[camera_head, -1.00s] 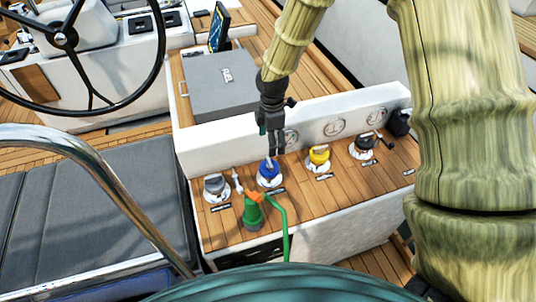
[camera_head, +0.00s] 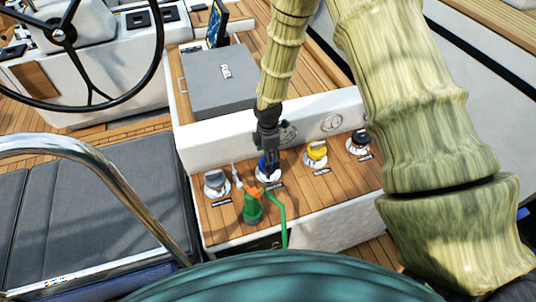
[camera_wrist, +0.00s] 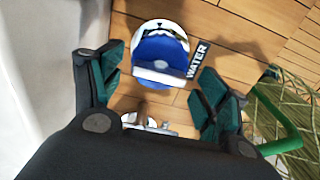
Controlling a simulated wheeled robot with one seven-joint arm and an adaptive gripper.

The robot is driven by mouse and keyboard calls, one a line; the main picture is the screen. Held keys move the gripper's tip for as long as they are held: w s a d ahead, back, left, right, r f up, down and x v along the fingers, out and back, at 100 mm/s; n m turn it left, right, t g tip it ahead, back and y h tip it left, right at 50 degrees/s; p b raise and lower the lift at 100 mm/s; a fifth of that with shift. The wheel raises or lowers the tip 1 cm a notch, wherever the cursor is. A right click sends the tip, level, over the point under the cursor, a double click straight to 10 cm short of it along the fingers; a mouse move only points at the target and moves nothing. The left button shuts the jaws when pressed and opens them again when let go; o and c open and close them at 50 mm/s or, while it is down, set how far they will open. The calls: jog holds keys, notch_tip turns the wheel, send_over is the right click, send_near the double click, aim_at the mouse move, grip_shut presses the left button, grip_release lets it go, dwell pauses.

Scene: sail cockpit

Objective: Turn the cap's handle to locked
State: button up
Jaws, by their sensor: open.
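The blue cap (camera_head: 261,170) with its chrome ring sits on the wooden ledge, second from the left in a row of caps. In the wrist view the blue cap (camera_wrist: 158,50) shows a pale raised handle bar across it, beside a label reading WATER (camera_wrist: 198,60). My gripper (camera_head: 269,170) points down over the blue cap and partly hides it in the head view. In the wrist view my gripper (camera_wrist: 163,92) is open and empty, its green-padded fingers spread. The cap appears ahead of the fingertips, not between them; I cannot tell whether they touch.
A grey cap (camera_head: 216,183) stands to the left, a yellow cap (camera_head: 316,153) and a black cap (camera_head: 358,143) to the right. A green nozzle (camera_head: 253,209) with orange parts and a green hose (camera_head: 281,220) stand close in front. A white wall (camera_head: 225,141) rises behind the ledge.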

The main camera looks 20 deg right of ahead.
jog(key=shift+f, duration=0.25)
jog(key=c, duration=1)
jog(key=shift+c, duration=0.2)
